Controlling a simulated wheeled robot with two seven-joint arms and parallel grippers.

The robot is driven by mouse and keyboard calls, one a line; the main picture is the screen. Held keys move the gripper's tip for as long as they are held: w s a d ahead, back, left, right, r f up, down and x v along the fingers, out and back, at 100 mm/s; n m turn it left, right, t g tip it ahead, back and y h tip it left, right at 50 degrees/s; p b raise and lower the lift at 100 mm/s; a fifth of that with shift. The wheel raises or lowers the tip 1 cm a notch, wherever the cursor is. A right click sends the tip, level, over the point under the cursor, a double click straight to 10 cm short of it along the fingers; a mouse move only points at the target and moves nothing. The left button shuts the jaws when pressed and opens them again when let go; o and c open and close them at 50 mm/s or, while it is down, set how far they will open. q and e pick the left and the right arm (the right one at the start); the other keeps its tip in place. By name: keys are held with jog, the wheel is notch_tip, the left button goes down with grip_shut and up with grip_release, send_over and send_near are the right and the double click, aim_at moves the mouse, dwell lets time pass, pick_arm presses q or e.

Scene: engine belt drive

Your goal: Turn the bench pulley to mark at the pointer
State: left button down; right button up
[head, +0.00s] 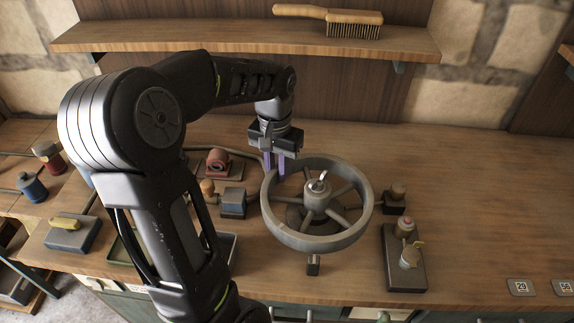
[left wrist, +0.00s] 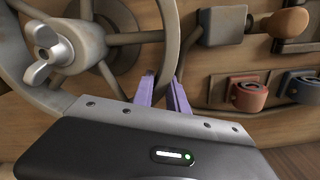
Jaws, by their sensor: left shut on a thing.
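The bench pulley (head: 340,237) is a grey spoked wheel lying flat above the bench, with a wing nut (head: 318,184) at its hub. The wing nut shows in the left wrist view (left wrist: 48,52). My left gripper (head: 276,172) reaches down at the wheel's back left edge. Its purple fingers, also in the left wrist view (left wrist: 165,90), are shut on the pulley rim (left wrist: 172,45), one on each side. A small dark block (head: 313,265) stands just in front of the rim; I cannot tell whether it is the pointer. I cannot make out a mark. My right gripper is out of view.
A grey block (head: 233,203) and a red roll (head: 217,162) are left of the wheel. A grey plate with knobs (head: 405,270) stands at its right. A shelf (head: 250,40) holds a brush (head: 352,23). The bench's right side is mostly clear.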

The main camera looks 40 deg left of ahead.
aim_at(264, 191)
pick_arm(q)
jog(key=s+n, duration=0.1)
jog(key=n, duration=0.1)
jog(key=s+n, duration=0.1)
jog(key=s, duration=0.1)
jog(key=shift+s+d+r+n+b, duration=0.1)
jog(key=shift+s+d+n+b, duration=0.2)
jog(key=shift+d+n+b, duration=0.1)
jog(key=shift+s+d+n, duration=0.45)
jog(key=shift+s+n, duration=0.35)
jog(key=shift+n, duration=0.1)
jog(key=shift+s+d+n, duration=0.45)
jog(key=shift+s+n, duration=0.3)
jog(key=shift+n, duration=0.15)
jog(key=c, duration=1.3)
grip_release()
jog(key=shift+s, duration=0.1)
jog(key=shift+c, duration=0.2)
jog(key=shift+d, duration=0.1)
notch_tip(264, 191, up, 8)
jog(key=shift+f+b, duration=0.15)
jog(key=shift+b, duration=0.15)
jog(key=shift+c, duration=0.3)
